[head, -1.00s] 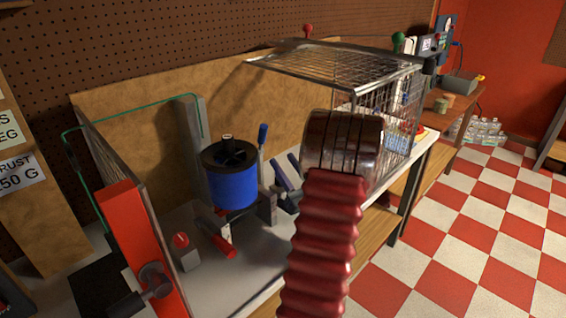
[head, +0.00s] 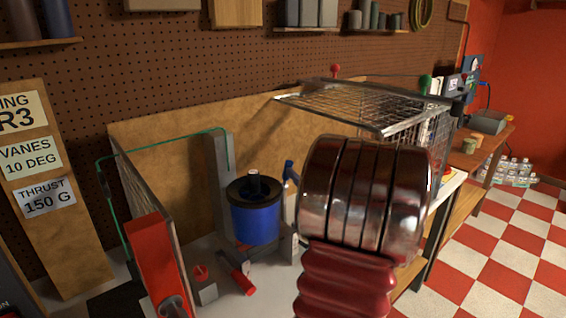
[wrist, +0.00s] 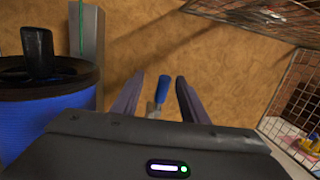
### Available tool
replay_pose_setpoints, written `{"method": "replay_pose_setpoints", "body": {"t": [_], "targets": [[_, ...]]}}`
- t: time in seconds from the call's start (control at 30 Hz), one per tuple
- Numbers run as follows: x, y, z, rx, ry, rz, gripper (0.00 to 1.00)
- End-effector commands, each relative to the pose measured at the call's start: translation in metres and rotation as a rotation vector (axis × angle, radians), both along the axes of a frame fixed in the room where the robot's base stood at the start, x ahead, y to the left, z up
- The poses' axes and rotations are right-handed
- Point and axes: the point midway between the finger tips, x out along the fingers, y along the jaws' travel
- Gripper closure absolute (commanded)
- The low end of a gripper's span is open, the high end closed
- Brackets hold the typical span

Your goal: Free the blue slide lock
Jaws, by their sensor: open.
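An upright blue handle (head: 289,171), which I take to be the slide lock, stands just right of the blue ducted rotor (head: 255,222) in the head view. Its lower part is hidden there behind my arm. In the wrist view the blue handle (wrist: 162,89) shows between the two fingers of my gripper (wrist: 158,84), with space on both sides. The fingers are apart and empty. Whether the handle is level with the fingertips or beyond them I cannot tell. The blue rotor body (wrist: 45,125) is left of the gripper in the wrist view.
A wire mesh cage (head: 365,105) stands to the right, its mesh (wrist: 295,100) also at the wrist view's right. A grey post (head: 222,185) is behind the rotor. A red upright (head: 157,262) and red-handled clamp (head: 242,283) are in front. A tan backboard (head: 175,165) closes the rear.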

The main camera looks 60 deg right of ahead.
Motion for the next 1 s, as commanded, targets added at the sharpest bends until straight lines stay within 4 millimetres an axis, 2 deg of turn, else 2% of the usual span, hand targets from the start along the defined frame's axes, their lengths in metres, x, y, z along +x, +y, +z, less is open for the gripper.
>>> {"method": "replay_pose_setpoints", "body": {"t": [0.1,0.2,0.63,0.77,1.0], "targets": [[-0.002,-0.008,-0.018,0.075,0.047,-0.025,0.60],[-0.003,-0.011,-0.024,0.109,0.057,-0.039,0.60],[0.000,-0.012,-0.024,0.113,0.053,-0.036,0.60],[0.009,-0.017,-0.025,0.113,0.053,-0.036,0.60],[0.040,-0.032,-0.025,0.113,0.052,-0.034,0.60]]}}
